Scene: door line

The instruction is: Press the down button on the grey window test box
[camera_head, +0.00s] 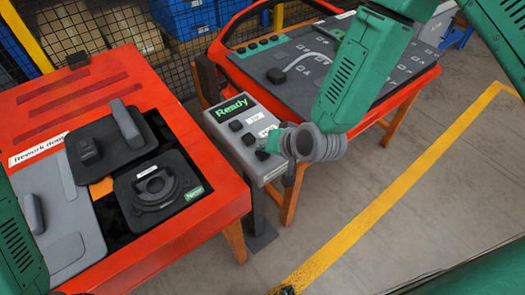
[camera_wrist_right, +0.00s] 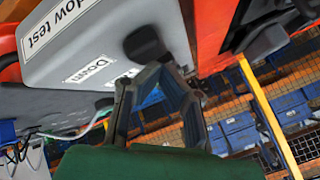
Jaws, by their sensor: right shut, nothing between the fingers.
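The grey window test box (camera_head: 245,150) stands on a post between two red benches, its display reading "Ready". Several black buttons with white labels are on its sloped top. In the right wrist view the box (camera_wrist_right: 100,35) appears turned over, with a "Down" label (camera_wrist_right: 90,68) and a black button (camera_wrist_right: 145,45) near it. My right gripper (camera_head: 268,146) is over the lower buttons and partly hides them. In the right wrist view its fingers (camera_wrist_right: 158,73) are shut and empty, with the tips close to the black button; contact cannot be told. My left gripper is not in view.
A red bench (camera_head: 215,200) on the left holds a door panel with black parts. Another red bench (camera_head: 425,80) at the upper right carries a dark door panel with a pale cable. Behind are a mesh fence and blue bins (camera_head: 185,18).

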